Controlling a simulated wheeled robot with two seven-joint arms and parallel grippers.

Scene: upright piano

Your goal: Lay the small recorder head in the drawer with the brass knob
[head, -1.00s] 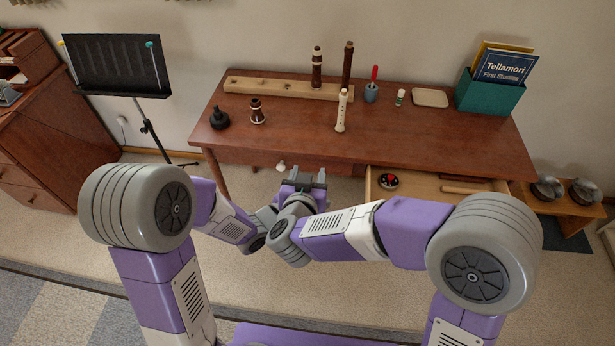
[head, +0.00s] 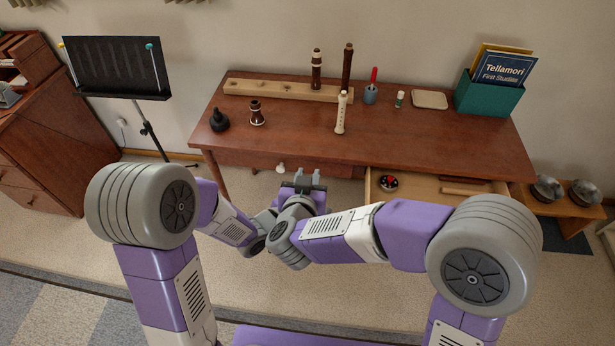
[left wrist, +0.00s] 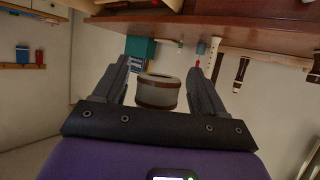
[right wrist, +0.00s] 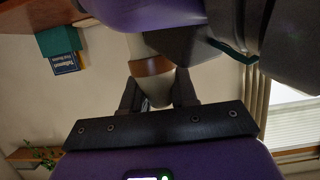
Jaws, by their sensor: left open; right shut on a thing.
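The small recorder head, cream with brown bands, shows in the right wrist view (right wrist: 150,66) and, by its look, in the left wrist view (left wrist: 157,94). My right gripper (head: 306,181) is shut on it in front of the table. My left gripper (left wrist: 157,72) is open, its fingers apart on either side of the piece; in the head view it is hidden behind my right arm. An open drawer (head: 418,190) is under the table's right side. Its front and knob are hidden by my right arm. The closed drawer to its left has a white knob (head: 281,168).
The open drawer holds a dark round thing with red (head: 389,182) and a brown bar (head: 465,191). On the table (head: 430,145) stand a cream recorder part (head: 341,112), a dark small one (head: 257,113), a black bulb (head: 219,119) and a wooden rack (head: 270,88). A music stand (head: 115,65) is left.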

